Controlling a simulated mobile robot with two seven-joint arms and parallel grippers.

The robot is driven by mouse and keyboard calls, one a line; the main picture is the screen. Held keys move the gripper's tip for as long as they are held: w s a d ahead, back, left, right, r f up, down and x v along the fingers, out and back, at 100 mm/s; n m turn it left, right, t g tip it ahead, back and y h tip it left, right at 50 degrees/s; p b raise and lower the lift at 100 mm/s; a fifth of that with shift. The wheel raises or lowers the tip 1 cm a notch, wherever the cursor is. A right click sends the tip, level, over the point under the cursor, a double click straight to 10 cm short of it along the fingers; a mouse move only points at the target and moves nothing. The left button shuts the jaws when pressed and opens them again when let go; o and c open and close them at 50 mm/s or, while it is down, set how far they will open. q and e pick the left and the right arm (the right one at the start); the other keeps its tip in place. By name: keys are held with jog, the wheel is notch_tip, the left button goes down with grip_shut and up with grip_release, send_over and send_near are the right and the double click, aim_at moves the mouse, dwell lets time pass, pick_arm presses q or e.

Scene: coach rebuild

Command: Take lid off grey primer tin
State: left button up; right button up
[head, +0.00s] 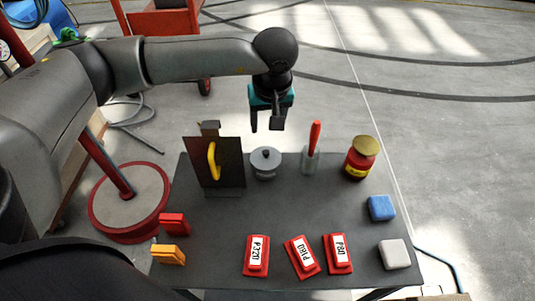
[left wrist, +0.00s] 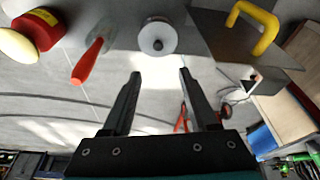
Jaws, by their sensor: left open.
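The grey primer tin (head: 265,168) stands upright at the back edge of the dark table, with its grey lid (head: 265,156) and dark knob on top. In the left wrist view the lid with its knob (left wrist: 157,42) shows beyond the fingers, near the top middle. My left gripper (head: 267,128) is open and empty, above and behind the tin, with its fingers apart from the lid. In the left wrist view its two fingers (left wrist: 159,74) are spread, with nothing between them. My right gripper does not show.
A dark panel with a yellow handle (head: 212,160) stands close left of the tin. A red-handled tool (head: 315,138) and a red tin with a yellowish lid (head: 359,163) stand to its right. Red labelled blocks (head: 257,256) lie in front. The table middle (head: 290,208) is clear.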

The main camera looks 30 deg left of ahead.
aim_at(266, 152)
pick_arm(q)
jog(key=x, duration=0.9)
jog(key=b+x, duration=0.1)
jog(key=x, duration=0.4)
jog(key=shift+d+f, duration=0.3)
jog(key=shift+f, duration=0.05)
grip_shut()
